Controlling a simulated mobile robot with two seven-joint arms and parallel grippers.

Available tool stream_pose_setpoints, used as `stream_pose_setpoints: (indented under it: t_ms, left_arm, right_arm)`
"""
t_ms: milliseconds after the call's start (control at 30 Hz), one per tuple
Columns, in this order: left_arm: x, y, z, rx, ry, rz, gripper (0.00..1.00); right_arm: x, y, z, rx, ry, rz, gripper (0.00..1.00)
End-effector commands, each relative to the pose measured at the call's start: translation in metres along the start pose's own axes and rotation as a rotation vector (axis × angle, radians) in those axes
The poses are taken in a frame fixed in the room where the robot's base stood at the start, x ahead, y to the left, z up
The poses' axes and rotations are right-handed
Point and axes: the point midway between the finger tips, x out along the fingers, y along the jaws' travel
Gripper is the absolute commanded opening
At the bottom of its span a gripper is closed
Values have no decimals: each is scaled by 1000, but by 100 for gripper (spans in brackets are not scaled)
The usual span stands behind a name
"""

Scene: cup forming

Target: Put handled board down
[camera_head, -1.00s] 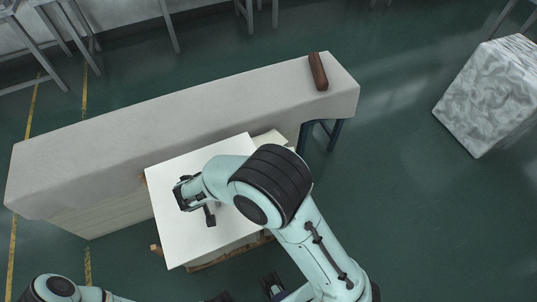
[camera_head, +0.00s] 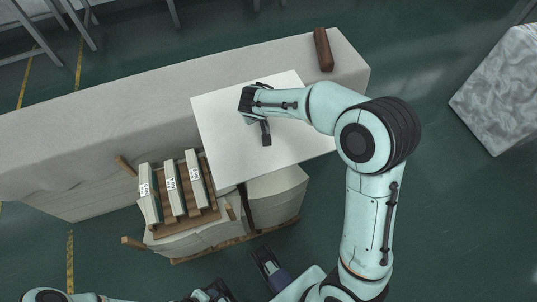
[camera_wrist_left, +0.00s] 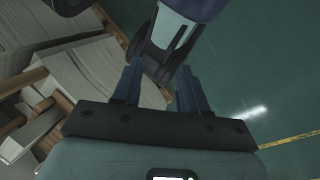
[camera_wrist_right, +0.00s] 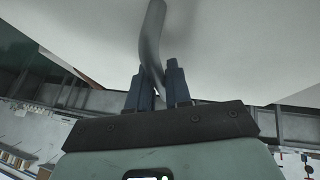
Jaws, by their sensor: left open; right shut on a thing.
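The handled board is a flat white panel (camera_head: 225,140) with a bent grey handle (camera_wrist_right: 152,35). My right gripper (camera_wrist_right: 158,85) is shut on the handle. In the head view my right arm reaches over the board from the right. The board lies across the front edge of the long cloth-covered table (camera_head: 100,122), partly over the table and partly over the paper stacks in front. I cannot tell whether it touches the table. My left gripper (camera_wrist_left: 158,72) is open and empty, with a dark blue and pale arm part close beyond it.
A brown block (camera_head: 323,50) sits at the table's far right end. Paper stacks (camera_head: 185,243) with labelled white bars on a wooden rack stand in front of the table. A grey marbled block (camera_head: 505,92) stands on the floor at right. The table's left part is bare.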

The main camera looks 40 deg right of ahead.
Motion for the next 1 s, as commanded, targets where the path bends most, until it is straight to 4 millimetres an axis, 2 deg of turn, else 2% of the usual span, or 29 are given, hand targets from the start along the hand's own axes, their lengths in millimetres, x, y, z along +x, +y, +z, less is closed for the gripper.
stream_pose_setpoints:
  t_ms: [33,100,200,367,700,833,1000]
  left_arm:
    - [7,-2,-2,0,4,0,43]
    - [10,-2,-4,0,10,1,43]
    - [13,-3,-9,0,22,1,43]
    - [23,-7,-26,-4,66,-1,43]
    - [48,-20,-74,-15,195,-9,43]
    - [53,-23,-88,-18,233,-11,43]
    - [55,-24,-95,-19,251,-12,43]
  right_arm:
    - [4,13,-1,11,3,4,0]
    - [5,22,-1,12,1,6,0]
    - [12,27,2,10,-1,7,0]
    - [42,18,19,7,-5,7,0]
    - [115,-5,59,8,-5,7,0]
    - [132,-10,68,9,-3,6,0]
    - [140,-12,73,11,-2,7,0]
